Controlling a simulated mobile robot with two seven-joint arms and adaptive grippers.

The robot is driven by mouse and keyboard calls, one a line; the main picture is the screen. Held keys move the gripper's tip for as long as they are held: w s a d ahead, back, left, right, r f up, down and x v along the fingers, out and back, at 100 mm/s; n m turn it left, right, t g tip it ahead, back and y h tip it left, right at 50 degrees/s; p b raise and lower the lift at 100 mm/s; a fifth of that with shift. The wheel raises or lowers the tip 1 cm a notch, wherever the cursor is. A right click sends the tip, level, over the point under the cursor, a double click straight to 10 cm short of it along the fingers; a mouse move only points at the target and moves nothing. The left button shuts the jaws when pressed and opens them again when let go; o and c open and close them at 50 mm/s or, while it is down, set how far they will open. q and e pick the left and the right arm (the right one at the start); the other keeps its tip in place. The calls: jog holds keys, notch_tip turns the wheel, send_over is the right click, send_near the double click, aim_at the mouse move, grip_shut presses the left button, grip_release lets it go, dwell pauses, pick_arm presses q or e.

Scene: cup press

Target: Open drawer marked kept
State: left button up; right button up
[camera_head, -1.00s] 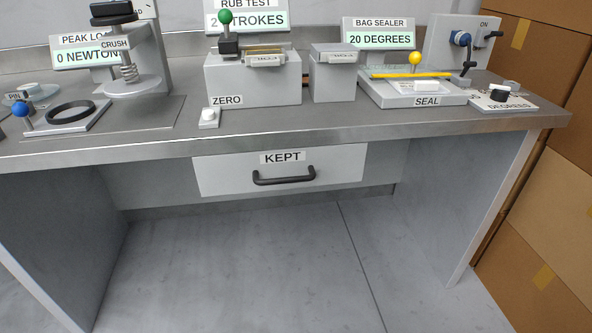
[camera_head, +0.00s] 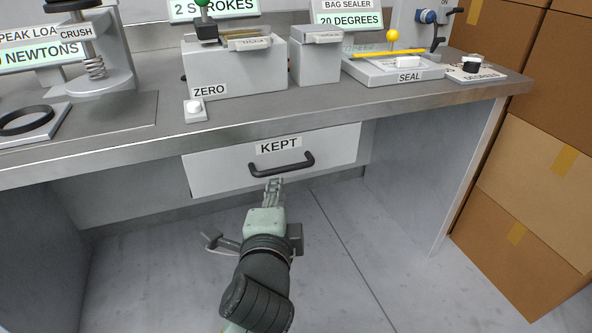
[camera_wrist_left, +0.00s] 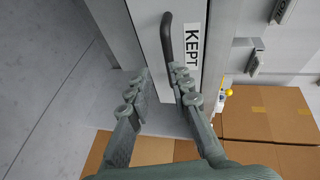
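The drawer (camera_head: 215,174) marked KEPT is a white front under the bench top, and it looks shut. Its dark bar handle (camera_head: 281,167) sits below the KEPT label (camera_head: 279,145). My left gripper (camera_head: 273,184) is just below the handle in the head view, pointing toward it. In the left wrist view the fingers (camera_wrist_left: 160,72) are apart with nothing between them, and the handle (camera_wrist_left: 166,38) lies just beyond the tips. I cannot tell whether a finger touches it. My right gripper is out of view.
The steel bench top (camera_head: 330,108) overhangs the drawer. On it stand a crush press (camera_head: 95,75), a zero button (camera_head: 195,107), a grey rub test unit (camera_head: 240,72) and a bag sealer (camera_head: 395,70). Cardboard boxes (camera_head: 530,180) are stacked at the right. The floor below is clear.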

aim_at(286, 171)
pick_arm(q)
jog(key=shift+m, duration=0.3)
jog(key=x, duration=0.2)
jog(key=r+x, duration=0.1)
jog(key=x, duration=0.2)
jog(key=d+x, duration=0.1)
jog(key=x, duration=0.1)
jog(key=shift+w+d+r, duration=0.1)
jog(key=shift+w+d, duration=0.05)
jog(key=shift+w, duration=0.25)
grip_shut()
jog(key=shift+h, duration=0.3)
